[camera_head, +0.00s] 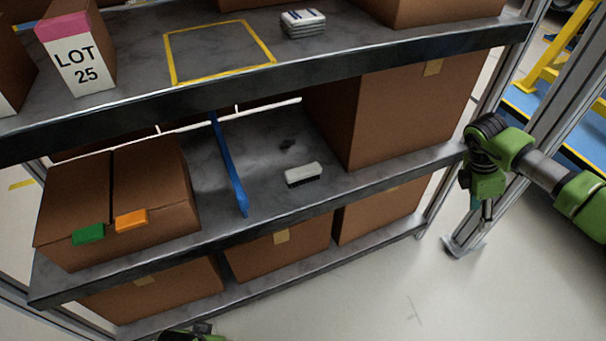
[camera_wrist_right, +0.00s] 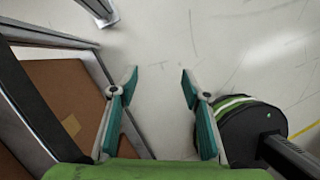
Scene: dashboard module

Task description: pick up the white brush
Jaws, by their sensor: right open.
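The white brush (camera_head: 303,173) lies on the grey middle shelf, with its white back up and dark bristles facing the front. It is between a blue divider and a large box, apart from both. My right gripper (camera_head: 486,212) is at the right end of the shelf, outside the rack's upright and well away from the brush. In the right wrist view the right gripper (camera_wrist_right: 158,75) is open and empty above the floor. Part of my left arm shows at the bottom edge of the head view; its fingers cannot be made out.
The blue divider (camera_head: 229,165) stands left of the brush. A large cardboard box (camera_head: 400,115) stands to its right. The upper shelf's edge (camera_head: 300,82) overhangs behind. A box with green and orange tabs (camera_head: 120,195) is at left. The shelf around the brush is clear.

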